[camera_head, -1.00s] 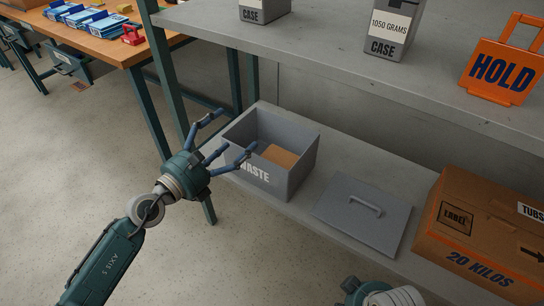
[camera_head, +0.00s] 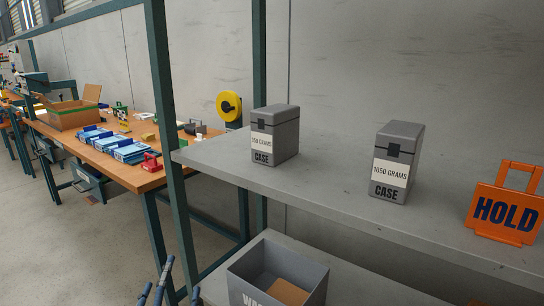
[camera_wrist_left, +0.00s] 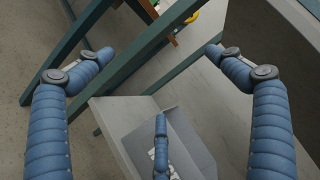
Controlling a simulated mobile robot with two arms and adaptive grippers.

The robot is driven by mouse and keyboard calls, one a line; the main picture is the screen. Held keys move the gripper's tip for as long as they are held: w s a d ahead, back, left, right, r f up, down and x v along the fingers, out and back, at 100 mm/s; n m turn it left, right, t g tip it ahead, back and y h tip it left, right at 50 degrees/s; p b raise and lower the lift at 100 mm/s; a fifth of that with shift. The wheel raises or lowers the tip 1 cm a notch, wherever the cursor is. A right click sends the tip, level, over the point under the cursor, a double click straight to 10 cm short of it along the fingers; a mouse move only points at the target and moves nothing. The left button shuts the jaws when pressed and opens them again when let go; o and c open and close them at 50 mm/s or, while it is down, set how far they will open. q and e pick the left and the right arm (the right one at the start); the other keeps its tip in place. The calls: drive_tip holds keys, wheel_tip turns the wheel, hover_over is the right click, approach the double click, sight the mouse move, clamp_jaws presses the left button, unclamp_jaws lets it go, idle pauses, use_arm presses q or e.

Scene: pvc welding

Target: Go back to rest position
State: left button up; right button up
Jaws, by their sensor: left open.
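My left gripper (camera_head: 160,285) shows only by its blue fingertips at the bottom edge of the head view, left of the grey waste bin (camera_head: 278,278). In the left wrist view its blue fingers (camera_wrist_left: 155,75) are spread wide apart with nothing between them. The bin also shows in the wrist view (camera_wrist_left: 190,145), behind the lower finger. A piece of brown cardboard (camera_head: 288,291) lies inside the bin. My right gripper is in neither view.
A grey shelf (camera_head: 330,190) holds a 250 grams case (camera_head: 275,135), a 1050 grams case (camera_head: 397,162) and an orange HOLD sign (camera_head: 505,213). Green shelf posts (camera_head: 170,110) stand near my left gripper. An orange-topped workbench (camera_head: 120,165) with blue bins stands at the left.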

use_arm(q)
drive_tip(key=s+a+f+n+g+y, duration=0.4)
drive_tip(key=s+f+n+g, duration=0.55)
drive_tip(key=f, duration=0.65)
drive_tip(key=s+d+f+n+g+h+p, duration=0.35)
drive_tip(key=s+f+p, duration=0.25)
drive_tip(key=s, duration=0.4)
drive_tip(key=s+d+f+n+g+h+p, duration=0.2)
drive_tip(key=s+d+f+n+g+p, duration=0.25)
drive_tip(key=s, duration=0.55)
drive_tip(key=s+a+p, duration=0.2)
drive_tip(key=s+p, duration=0.8)
drive_tip(key=p, duration=0.3)
drive_tip(key=s+a+p, duration=0.2)
drive_tip(key=s+p, duration=0.8)
drive_tip(key=p, duration=0.4)
drive_tip(key=shift+m, duration=0.45)
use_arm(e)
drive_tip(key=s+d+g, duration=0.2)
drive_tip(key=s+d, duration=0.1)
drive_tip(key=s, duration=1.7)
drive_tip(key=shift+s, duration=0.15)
